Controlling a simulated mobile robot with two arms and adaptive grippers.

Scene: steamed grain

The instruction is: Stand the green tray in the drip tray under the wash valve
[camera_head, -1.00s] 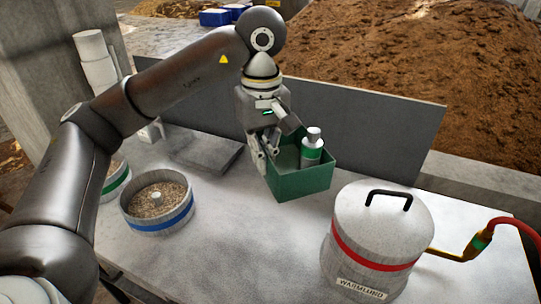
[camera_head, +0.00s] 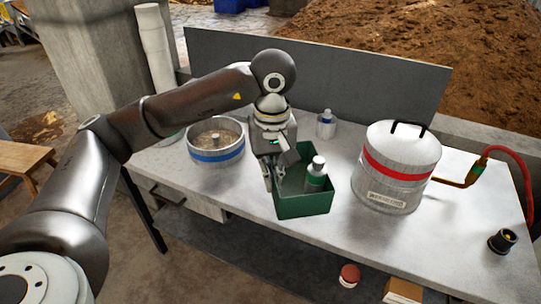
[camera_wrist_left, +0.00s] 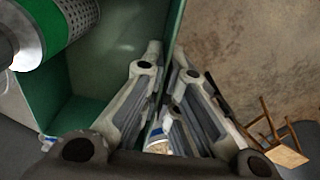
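The green tray (camera_head: 305,205) is an open box in the head view, near the front edge of the bench, with a white bottle with a green band (camera_head: 316,178) standing in it. My left gripper (camera_head: 269,180) is at the tray's left wall. In the left wrist view its fingers (camera_wrist_left: 166,72) lie on both sides of the green tray wall (camera_wrist_left: 172,25), closed on it. I cannot tell whether the tray's base touches the bench. I cannot make out the drip tray or the wash valve. My right gripper is not in view.
A lidded pot with a red band (camera_head: 396,165) stands right of the tray. A blue-banded round grain container (camera_head: 216,150) stands to the left. A small bottle (camera_head: 326,125) is behind. A red hose (camera_head: 522,180) and black fitting (camera_head: 502,240) are at the right.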

